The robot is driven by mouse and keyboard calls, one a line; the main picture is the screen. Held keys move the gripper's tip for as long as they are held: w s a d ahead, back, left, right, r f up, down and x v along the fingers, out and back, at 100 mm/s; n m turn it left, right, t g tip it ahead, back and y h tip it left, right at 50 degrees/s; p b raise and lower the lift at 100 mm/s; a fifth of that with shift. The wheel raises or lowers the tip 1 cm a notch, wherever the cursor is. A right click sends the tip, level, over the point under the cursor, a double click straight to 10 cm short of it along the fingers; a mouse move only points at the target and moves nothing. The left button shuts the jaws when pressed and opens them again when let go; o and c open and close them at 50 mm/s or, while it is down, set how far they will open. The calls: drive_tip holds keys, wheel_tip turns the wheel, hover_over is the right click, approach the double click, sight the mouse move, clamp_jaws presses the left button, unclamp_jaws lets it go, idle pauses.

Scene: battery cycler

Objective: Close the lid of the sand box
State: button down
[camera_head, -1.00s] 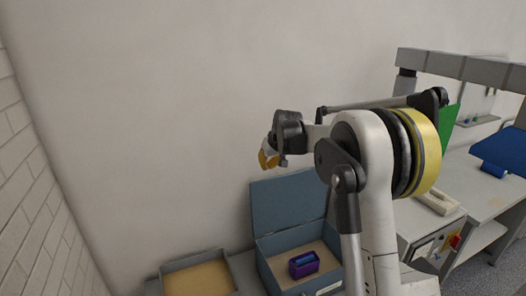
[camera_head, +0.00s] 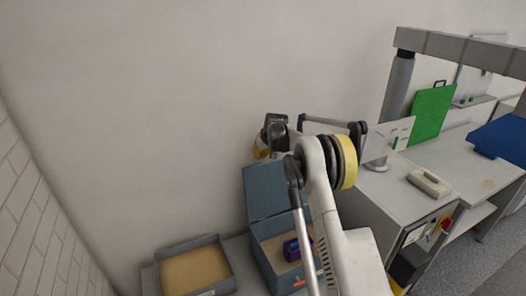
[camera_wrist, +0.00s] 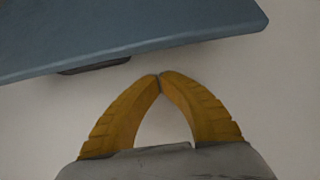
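The sand box (camera_head: 262,262) is a blue-grey box low by the wall, with sand inside. Its lid (camera_head: 264,188) stands open, raised at the back near the wall. A purple container (camera_head: 292,249) sits in the sand. My gripper (camera_head: 258,152) is just above the lid's top edge in the head view, partly hidden by my wrist. In the wrist view the yellow fingers of my gripper (camera_wrist: 160,76) meet at the tips with nothing between them. The lid (camera_wrist: 140,30) crosses the top of that view, with a dark handle (camera_wrist: 95,65) at its edge, apart from the fingertips.
A shallow open tray of sand (camera_head: 222,268) stands left of the box. A grey cabinet (camera_head: 378,195) with a workbench stands to the right, with a green panel (camera_head: 431,115) and a blue panel (camera_head: 500,138). My arm hides the box's right side. The wall behind is bare.

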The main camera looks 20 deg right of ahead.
drive_tip(key=s, duration=0.4)
drive_tip(key=shift+d+r, duration=0.1)
drive_tip(key=shift+r, duration=0.25)
drive_tip(key=shift+s, duration=0.1)
